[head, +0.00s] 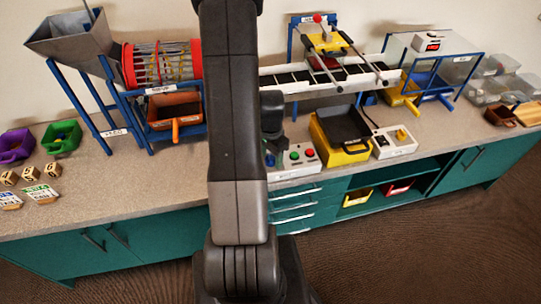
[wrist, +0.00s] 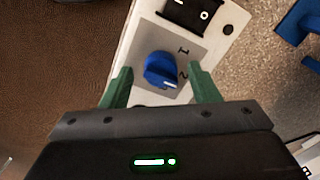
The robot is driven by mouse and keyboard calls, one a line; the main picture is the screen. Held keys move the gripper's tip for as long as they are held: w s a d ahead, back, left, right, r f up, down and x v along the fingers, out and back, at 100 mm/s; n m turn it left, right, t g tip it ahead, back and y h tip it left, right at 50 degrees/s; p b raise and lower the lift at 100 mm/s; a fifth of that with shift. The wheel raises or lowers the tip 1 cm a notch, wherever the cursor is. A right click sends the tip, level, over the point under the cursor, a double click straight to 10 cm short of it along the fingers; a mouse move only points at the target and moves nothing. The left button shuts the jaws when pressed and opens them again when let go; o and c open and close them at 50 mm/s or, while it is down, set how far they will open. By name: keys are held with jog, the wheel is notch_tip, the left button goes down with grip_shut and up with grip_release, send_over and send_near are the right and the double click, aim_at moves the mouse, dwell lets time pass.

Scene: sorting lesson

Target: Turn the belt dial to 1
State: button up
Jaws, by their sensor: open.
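The belt dial (wrist: 159,69) is a blue knob on a grey plate on a white control box (wrist: 143,38), seen in the wrist view. The printed 1 is farther up the plate. My gripper (wrist: 160,72) is open, with one green finger on each side of the knob and a gap showing on both sides.
A black rocker switch (wrist: 194,12) sits on the box beyond the dial. The conveyor (head: 290,83) is behind.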

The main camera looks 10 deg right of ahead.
jog(key=shift+f, duration=0.15)
jog(key=shift+c, duration=0.2)
jog(key=c, duration=0.9)
jog(key=shift+n, duration=0.3)
jog(key=shift+n+b, duration=0.75)
jog(key=shift+n, duration=0.15)
jog(key=n+b, duration=0.1)
jog(key=n, duration=0.2)
jog(key=shift+n, duration=0.3)
jog(key=n+b, duration=0.2)
jog(key=n, duration=0.3)
jog(key=shift+n, duration=0.4)
